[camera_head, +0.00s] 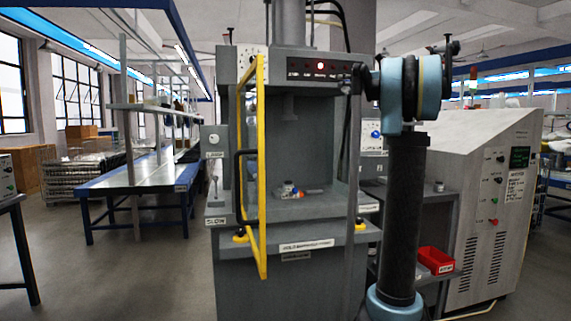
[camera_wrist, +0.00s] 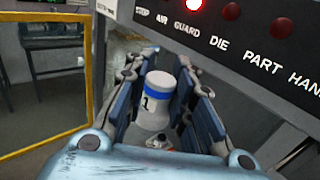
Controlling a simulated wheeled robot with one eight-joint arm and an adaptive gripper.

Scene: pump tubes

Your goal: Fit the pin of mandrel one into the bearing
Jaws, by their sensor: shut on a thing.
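My gripper (camera_wrist: 163,80) is shut on mandrel one (camera_wrist: 153,108), a pale cylinder with a blue band and a dark "1", between its two padded fingers. In the head view the arm's end is beside the press's upper right, near the lamp panel; the mandrel cannot be made out there. A small fixture (camera_head: 289,191) with grey, blue and orange parts sits on the press bed. Something whitish with a red part (camera_wrist: 160,142) shows below the mandrel in the wrist view, partly hidden. I cannot tell the bearing or the mandrel's pin apart from these.
The grey press (camera_head: 290,265) has a yellow guard frame (camera_head: 262,165) swung out at its front left. A lamp panel (camera_head: 318,70) shows one lit red lamp and lies close to my gripper. A red bin (camera_head: 436,261) and a grey cabinet (camera_head: 490,210) stand to the right.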

